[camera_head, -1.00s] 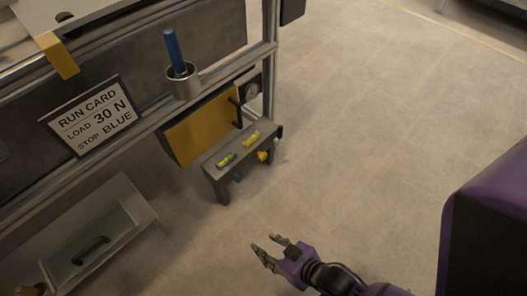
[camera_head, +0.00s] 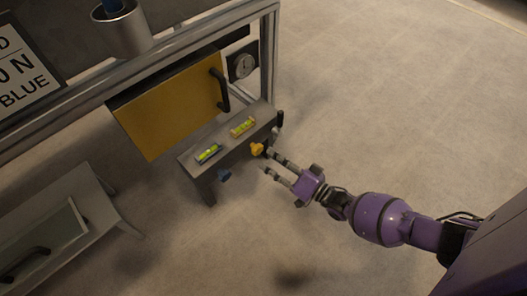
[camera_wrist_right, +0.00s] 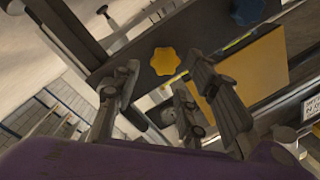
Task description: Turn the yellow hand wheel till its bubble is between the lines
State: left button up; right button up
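The yellow hand wheel (camera_head: 257,149) sits on the front of a small grey bench (camera_head: 229,150). In the right wrist view the yellow wheel (camera_wrist_right: 165,61) is a lobed knob ahead of my fingers. A yellow-framed bubble vial (camera_head: 242,127) lies on the bench top above it; its bubble is too small to place against the lines. My right gripper (camera_head: 271,163) is open, its fingertips just in front of the yellow wheel, apparently apart from it. In the right wrist view the gripper (camera_wrist_right: 165,85) has its fingers spread with nothing between them. My left gripper is out of view.
A blue hand wheel (camera_head: 224,175) and a blue-framed vial (camera_head: 208,153) are on the bench's left part. A dark lever (camera_head: 280,118) stands at its right end. Behind are a yellow door (camera_head: 168,108) and a gauge (camera_head: 243,66). Floor in front is clear.

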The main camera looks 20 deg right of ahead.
aim_at(261, 151)
jog(key=b+x, duration=0.1)
jog(key=x, duration=0.3)
jog(key=shift+a, duration=0.1)
jog(key=shift+w+a+b, duration=0.2)
jog(key=shift+w+b, duration=0.15)
jog(key=shift+w, duration=0.2)
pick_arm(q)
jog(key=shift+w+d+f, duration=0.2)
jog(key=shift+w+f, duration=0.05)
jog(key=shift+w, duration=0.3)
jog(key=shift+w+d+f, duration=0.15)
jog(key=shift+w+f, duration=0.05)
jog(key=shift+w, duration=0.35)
pick_arm(e)
jog(key=c, duration=1)
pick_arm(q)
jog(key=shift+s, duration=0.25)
pick_arm(e)
jog(key=shift+d, duration=0.1)
